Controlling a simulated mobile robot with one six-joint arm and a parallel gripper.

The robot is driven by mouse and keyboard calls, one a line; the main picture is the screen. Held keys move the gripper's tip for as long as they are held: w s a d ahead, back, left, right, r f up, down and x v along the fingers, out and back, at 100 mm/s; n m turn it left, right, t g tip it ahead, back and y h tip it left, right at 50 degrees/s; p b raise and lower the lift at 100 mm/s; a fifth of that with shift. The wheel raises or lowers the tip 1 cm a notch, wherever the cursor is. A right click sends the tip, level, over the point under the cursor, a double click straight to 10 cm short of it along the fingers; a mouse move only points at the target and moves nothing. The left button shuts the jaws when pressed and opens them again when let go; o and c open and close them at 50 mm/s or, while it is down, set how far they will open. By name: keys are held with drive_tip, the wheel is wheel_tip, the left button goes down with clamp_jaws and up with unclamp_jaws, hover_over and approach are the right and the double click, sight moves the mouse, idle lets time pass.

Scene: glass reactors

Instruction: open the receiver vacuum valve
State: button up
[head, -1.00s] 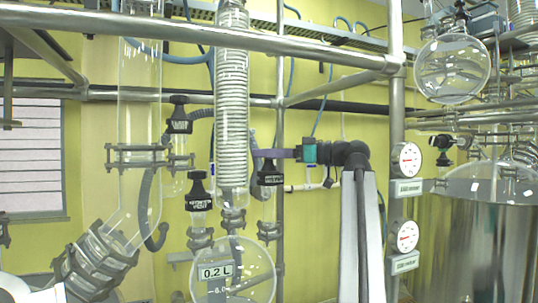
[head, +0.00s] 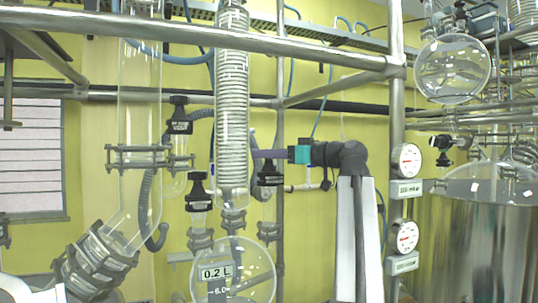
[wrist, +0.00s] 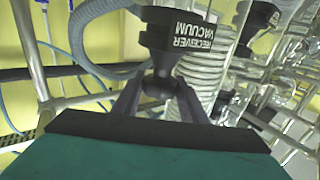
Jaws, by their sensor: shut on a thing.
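The receiver vacuum valve has a black knob with upside-down white lettering "RECEIVER VACUUM" in the wrist view (wrist: 188,38). In the head view the black valve (head: 268,177) is right of the coiled glass condenser. My gripper (wrist: 160,92) has its two grey fingers on either side of the narrow black neck of the knob, shut on it. In the head view my gripper (head: 256,154) reaches in from the right, level with the top of the valve. The exact finger contact is partly hidden by the gripper's dark body.
Other black valves (head: 179,115) (head: 198,190) are nearby. A metal post (head: 279,200) is close to my gripper. A corrugated hose (wrist: 95,25) passes beside the knob.

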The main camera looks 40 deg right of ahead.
drive_tip(key=shift+d+y, duration=0.15)
drive_tip(key=shift+y, duration=0.15)
drive_tip(key=shift+n+g+y+b, duration=0.3)
drive_tip(key=shift+n+y+b, duration=0.3)
drive_tip(key=shift+b, duration=0.1)
drive_tip(key=shift+w+n+g+y+b, duration=0.1)
drive_tip(key=shift+n+g+y+b, duration=0.65)
drive_tip(key=shift+n+g+y, duration=0.6)
drive_tip(key=shift+n+g+y+b, duration=0.7)
drive_tip(key=shift+n+y, duration=0.35)
drive_tip(key=shift+y, duration=0.8)
drive_tip(key=shift+r+g+p, duration=0.25)
drive_tip(key=shift+p, duration=0.15)
drive_tip(key=shift+n+g+y+p, duration=0.6)
drive_tip(key=shift+y, duration=0.1)
drive_tip(key=shift+p, duration=0.5)
drive_tip(key=shift+f+n+g+y+p, duration=0.15)
drive_tip(key=shift+n+g+y+p, duration=0.35)
drive_tip(key=shift+p, duration=0.55)
drive_tip(key=o, duration=0.9)
drive_tip(key=shift+f, duration=0.1)
drive_tip(key=shift+c, duration=0.2)
